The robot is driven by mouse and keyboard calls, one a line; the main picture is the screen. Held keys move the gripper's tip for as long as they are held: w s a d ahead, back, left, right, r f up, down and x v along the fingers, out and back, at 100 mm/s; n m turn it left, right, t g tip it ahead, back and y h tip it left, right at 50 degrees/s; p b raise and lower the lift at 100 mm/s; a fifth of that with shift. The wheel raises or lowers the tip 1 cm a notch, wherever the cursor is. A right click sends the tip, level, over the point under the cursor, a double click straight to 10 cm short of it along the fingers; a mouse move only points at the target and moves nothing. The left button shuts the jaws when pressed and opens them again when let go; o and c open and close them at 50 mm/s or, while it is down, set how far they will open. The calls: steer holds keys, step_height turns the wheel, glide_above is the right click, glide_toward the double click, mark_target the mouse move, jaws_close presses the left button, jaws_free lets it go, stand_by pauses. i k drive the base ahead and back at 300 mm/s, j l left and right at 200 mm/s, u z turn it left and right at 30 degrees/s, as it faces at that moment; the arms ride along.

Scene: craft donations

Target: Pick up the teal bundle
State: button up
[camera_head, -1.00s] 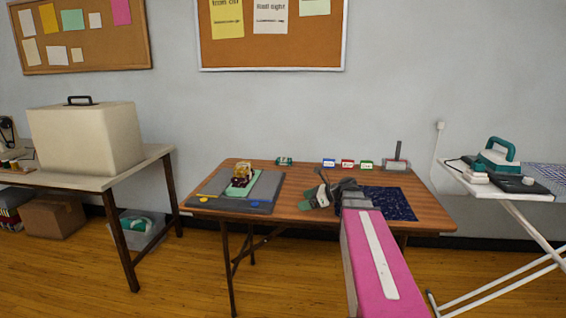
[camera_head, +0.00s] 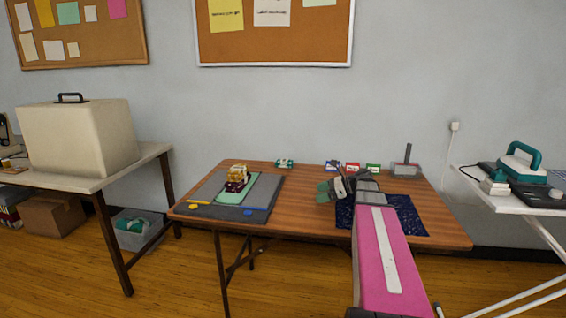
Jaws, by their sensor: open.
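A small teal bundle (camera_head: 284,163) with a pale band lies at the back edge of the wooden table (camera_head: 290,215), left of the coloured cards. My gripper (camera_head: 331,188) is over the right half of the table, to the right of and nearer than the bundle, and apart from it. The gripper is open; dull green shows at its finger end, and I cannot make out anything held. My pink arm reaches in from the lower right and hides part of the dark blue speckled cloth (camera_head: 408,222).
A grey mat (camera_head: 200,200) holds a green piece with a stack of yellow and dark red bundles (camera_head: 238,175). Several small cards (camera_head: 352,167) and a grey box with an upright post (camera_head: 405,170) stand at the back. A bin (camera_head: 135,232) with teal contents sits under the left table.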

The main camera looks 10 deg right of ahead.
mark_target(283, 164)
steer(key=i, duration=1.25)
